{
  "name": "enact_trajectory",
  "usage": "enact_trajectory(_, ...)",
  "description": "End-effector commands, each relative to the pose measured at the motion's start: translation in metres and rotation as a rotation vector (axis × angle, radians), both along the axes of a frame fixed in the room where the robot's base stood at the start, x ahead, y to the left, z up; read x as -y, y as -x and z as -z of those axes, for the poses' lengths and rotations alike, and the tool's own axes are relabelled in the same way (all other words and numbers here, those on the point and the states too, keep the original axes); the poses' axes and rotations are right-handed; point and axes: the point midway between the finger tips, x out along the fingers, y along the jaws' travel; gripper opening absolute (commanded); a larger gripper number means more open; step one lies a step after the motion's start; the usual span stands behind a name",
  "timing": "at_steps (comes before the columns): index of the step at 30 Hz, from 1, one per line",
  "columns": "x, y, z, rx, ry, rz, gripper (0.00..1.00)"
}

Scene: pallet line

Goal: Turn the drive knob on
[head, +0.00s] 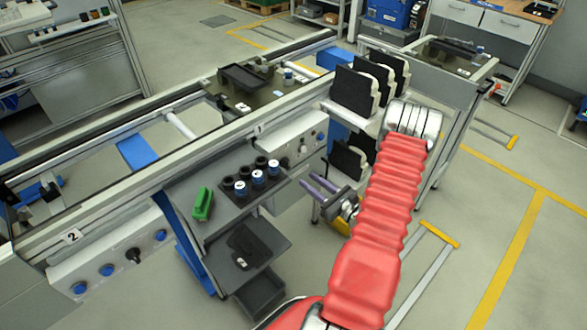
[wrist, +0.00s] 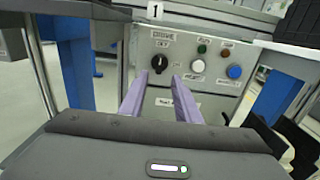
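The drive knob (wrist: 159,63) is a round black knob on a pale grey panel (wrist: 215,48), under a label that reads DRIVE with smaller lettering below it. Which way its pointer faces is too small to tell for sure. My gripper (wrist: 161,76) has two purple fingers, apart with nothing between them. They point at the panel, with the knob showing between and just above the tips; I see no contact. In the head view my gripper (head: 321,187) is beside the panel's front (head: 292,142), below and right of it.
A white button (wrist: 197,65) and a blue button (wrist: 234,71) sit right of the knob. Blue posts (wrist: 75,72) stand left. In the head view, a shelf with dark cups (head: 240,188) and a green part (head: 203,204) is left of my gripper. Black bins (head: 350,158) are close above it.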

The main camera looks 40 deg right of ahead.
Motion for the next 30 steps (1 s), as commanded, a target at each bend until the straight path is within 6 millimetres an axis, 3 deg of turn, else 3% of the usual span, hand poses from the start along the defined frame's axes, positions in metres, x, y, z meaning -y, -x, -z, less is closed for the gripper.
enact_trajectory(18,-0.004,-0.086,0.0,0.001,0.0,-0.002,0.3)
enact_trajectory(30,-0.003,-0.094,0.0,0.0,-0.001,-0.001,0.3)
